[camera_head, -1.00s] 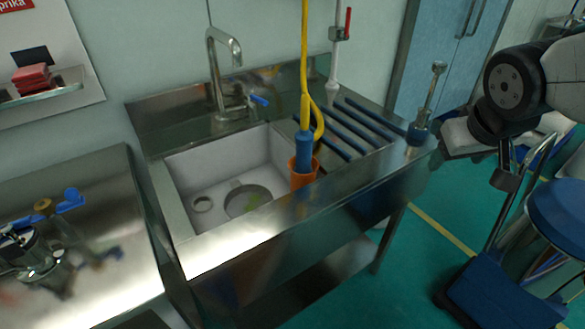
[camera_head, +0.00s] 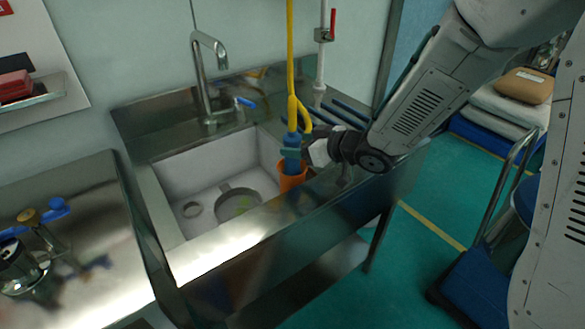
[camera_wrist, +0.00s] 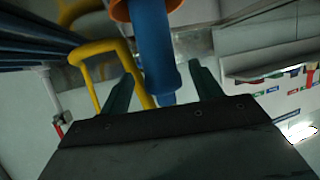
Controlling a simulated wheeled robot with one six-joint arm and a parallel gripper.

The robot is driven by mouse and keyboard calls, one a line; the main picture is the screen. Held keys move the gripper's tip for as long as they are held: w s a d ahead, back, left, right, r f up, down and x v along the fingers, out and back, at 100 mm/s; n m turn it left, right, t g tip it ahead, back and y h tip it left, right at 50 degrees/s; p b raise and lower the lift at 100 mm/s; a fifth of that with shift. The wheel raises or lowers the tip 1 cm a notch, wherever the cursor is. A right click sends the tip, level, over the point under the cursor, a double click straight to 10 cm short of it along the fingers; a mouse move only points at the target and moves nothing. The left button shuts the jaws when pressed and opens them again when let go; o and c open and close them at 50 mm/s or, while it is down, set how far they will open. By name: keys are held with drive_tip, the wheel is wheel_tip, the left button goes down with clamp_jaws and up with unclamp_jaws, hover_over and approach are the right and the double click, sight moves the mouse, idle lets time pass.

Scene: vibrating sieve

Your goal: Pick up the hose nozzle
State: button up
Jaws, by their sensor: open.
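The hose nozzle (camera_head: 291,150) is a blue upright piece on a yellow hose, standing in an orange holder (camera_head: 292,178) at the sink's front right edge. It also shows in the wrist view as a blue cylinder (camera_wrist: 151,50), with the orange rim (camera_wrist: 130,10) at the top of the picture. My gripper (camera_head: 300,153) is at the nozzle from the right in the head view. In the wrist view the two dark green fingers (camera_wrist: 158,92) are apart, one on each side of the nozzle. I cannot tell whether either finger touches it.
The yellow hose (camera_head: 291,55) runs up from the nozzle and loops beside it. A tap (camera_head: 203,75) stands behind the sink basin (camera_head: 180,174). Blue bars lie on the drainer at right, partly behind my arm. A steel counter (camera_head: 80,230) is at left.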

sight(286, 146)
drive_tip(key=x, duration=0.4)
drive_tip(key=shift+s+d+f, duration=0.1)
drive_tip(key=shift+s+f, duration=0.1)
drive_tip(key=shift+f, duration=0.15)
drive_tip(key=shift+w+a+f, duration=0.15)
drive_tip(key=shift+w+a, duration=0.2)
drive_tip(key=shift+a, duration=0.05)
drive_tip(key=c, duration=1.1)
drive_tip(key=shift+o, duration=0.3)
wheel_tip(286, 146, up, 18)
